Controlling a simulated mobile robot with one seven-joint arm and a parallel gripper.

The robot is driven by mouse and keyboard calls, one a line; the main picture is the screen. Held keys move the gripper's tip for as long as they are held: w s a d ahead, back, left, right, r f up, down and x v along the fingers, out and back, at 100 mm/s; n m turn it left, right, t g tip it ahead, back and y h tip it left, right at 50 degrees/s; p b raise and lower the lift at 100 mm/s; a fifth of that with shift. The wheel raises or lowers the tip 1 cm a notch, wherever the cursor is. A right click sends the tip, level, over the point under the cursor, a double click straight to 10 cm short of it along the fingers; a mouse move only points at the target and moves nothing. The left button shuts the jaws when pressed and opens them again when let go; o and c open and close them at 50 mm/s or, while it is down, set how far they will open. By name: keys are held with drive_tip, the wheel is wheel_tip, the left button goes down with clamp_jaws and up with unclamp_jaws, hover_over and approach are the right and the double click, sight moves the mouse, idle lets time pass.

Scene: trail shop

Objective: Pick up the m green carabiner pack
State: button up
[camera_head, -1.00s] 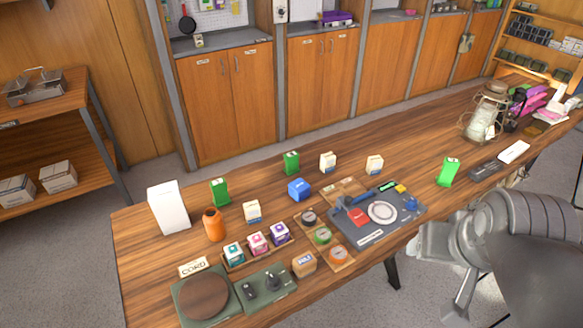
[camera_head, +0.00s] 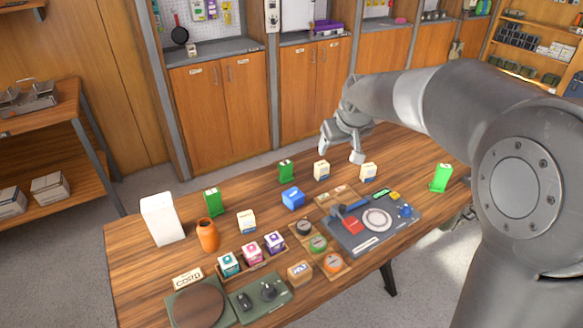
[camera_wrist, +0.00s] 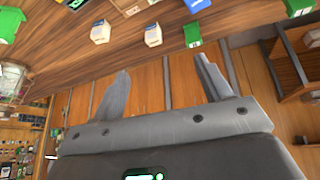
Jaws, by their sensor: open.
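Three green packs stand on the wooden table: one at left (camera_head: 213,202), a middle one (camera_head: 286,171) near the back edge, and one at right (camera_head: 441,178). Their markings are too small to read, so I cannot tell which is the m pack. In the wrist view, the middle pack (camera_wrist: 192,34) is above the right finger, with other green packs at upper left (camera_wrist: 8,24) and upper right (camera_wrist: 298,7). My gripper (camera_head: 340,154) is open and empty, above the table's back edge, right of the middle green pack and apart from it.
Two cream-and-white packs (camera_head: 322,171) (camera_head: 368,173) stand just below my gripper in the picture. A blue box (camera_head: 293,198) sits in front of the middle green pack. A grey tray (camera_head: 350,245), an orange bottle (camera_head: 207,235) and a white box (camera_head: 162,220) are also on the table.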

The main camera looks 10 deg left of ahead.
drive_tip(key=w+a+f+n+y, duration=0.2)
drive_tip(key=w+a+f, duration=0.6)
drive_tip(key=w+a, duration=0.15)
approach(286, 163)
drive_tip(key=shift+g, duration=0.4)
drive_tip(key=x, duration=0.5)
drive_tip(key=shift+s+a+r, duration=0.1)
drive_tip(key=shift+a, duration=0.05)
drive_tip(key=shift+w+d+x, duration=0.1)
drive_tip(key=shift+w+x, duration=0.05)
drive_tip(key=shift+x, duration=1.4)
drive_tip(key=shift+w+d+x, duration=0.1)
drive_tip(key=shift+w+x, duration=0.05)
drive_tip(key=shift+x, duration=1.4)
drive_tip(key=c, duration=1.4)
drive_tip(key=shift+r, duration=0.1)
drive_tip(key=shift+r, duration=0.1)
